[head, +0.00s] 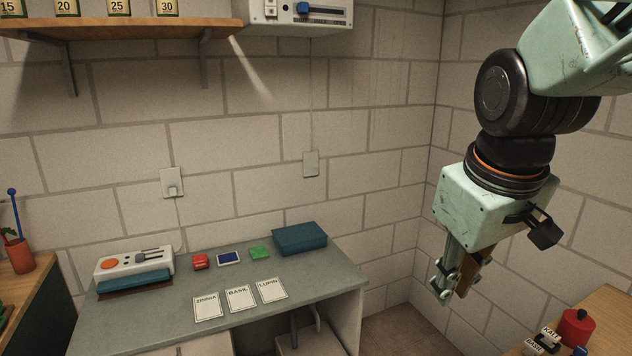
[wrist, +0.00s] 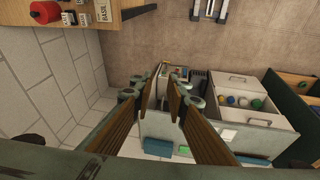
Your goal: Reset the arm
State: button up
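My gripper (head: 453,288) hangs from my arm at the right of the head view, fingers pointing down, in the air to the right of the grey table. It touches nothing that I can see. In the wrist view my gripper (wrist: 167,90) shows two wood-faced fingers with a clear gap between them. The gap is empty and I see the room through it. My gripper is open and holds nothing.
The grey table (head: 170,330) carries a white device (head: 134,262), a blue box (head: 300,238), small coloured blocks and labelled cards. A wooden bench (head: 603,310) with a red container (head: 576,328) stands below right. A shelf (head: 120,25) juts from the wall. Space around my gripper is clear.

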jog(key=s+a+r+m, duration=0.1)
jog(key=s+m, duration=0.1)
jog(key=s, duration=0.7)
jog(key=s+r+m, duration=0.1)
jog(key=s+m, duration=0.1)
jog(key=s, duration=0.8)
jog(key=shift+a+r+y, duration=0.3)
jog(key=shift+a+r, duration=0.1)
dwell(1.5)
